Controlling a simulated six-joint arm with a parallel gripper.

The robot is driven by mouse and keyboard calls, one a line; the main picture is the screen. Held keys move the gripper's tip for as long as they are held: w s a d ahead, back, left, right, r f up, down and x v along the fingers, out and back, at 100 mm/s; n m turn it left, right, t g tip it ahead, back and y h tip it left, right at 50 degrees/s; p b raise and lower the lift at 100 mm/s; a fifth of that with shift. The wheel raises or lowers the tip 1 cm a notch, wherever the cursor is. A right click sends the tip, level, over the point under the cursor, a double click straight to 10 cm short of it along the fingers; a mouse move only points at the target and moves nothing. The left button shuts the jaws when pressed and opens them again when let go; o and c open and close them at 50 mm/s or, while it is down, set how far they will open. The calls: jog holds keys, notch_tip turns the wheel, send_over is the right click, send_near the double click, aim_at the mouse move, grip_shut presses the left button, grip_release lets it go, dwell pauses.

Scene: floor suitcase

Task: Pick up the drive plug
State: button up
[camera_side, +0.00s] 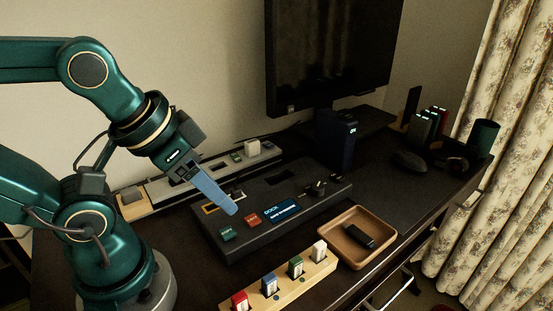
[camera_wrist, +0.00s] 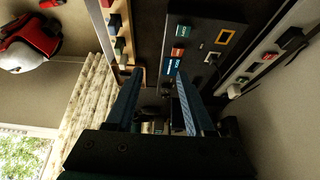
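A small black stick (camera_side: 358,236), which looks like the drive plug, lies at an angle in a square wooden tray (camera_side: 388,252) at the front right of the desk. My gripper (camera_side: 230,208) hangs above the dark dock panel (camera_side: 262,192), to the left of the tray and apart from the stick. In the wrist view my gripper (camera_wrist: 159,72) shows two fingers spread apart with nothing held between them. I cannot make out the stick in the wrist view. The dock panel also shows there (camera_wrist: 210,30), with coloured blocks and a lit label.
A wooden strip (camera_side: 283,292) with several coloured plugs stands along the front edge, left of the tray. A power strip (camera_side: 215,166) lies behind the dock. A monitor (camera_side: 330,55), a mouse (camera_side: 409,161) and a dark green cup (camera_side: 484,137) stand further back.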

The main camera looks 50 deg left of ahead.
jog(key=g, duration=0.6)
send_over(236, 189)
notch_tip(236, 189, down, 7)
jog(key=shift+f, duration=2.45)
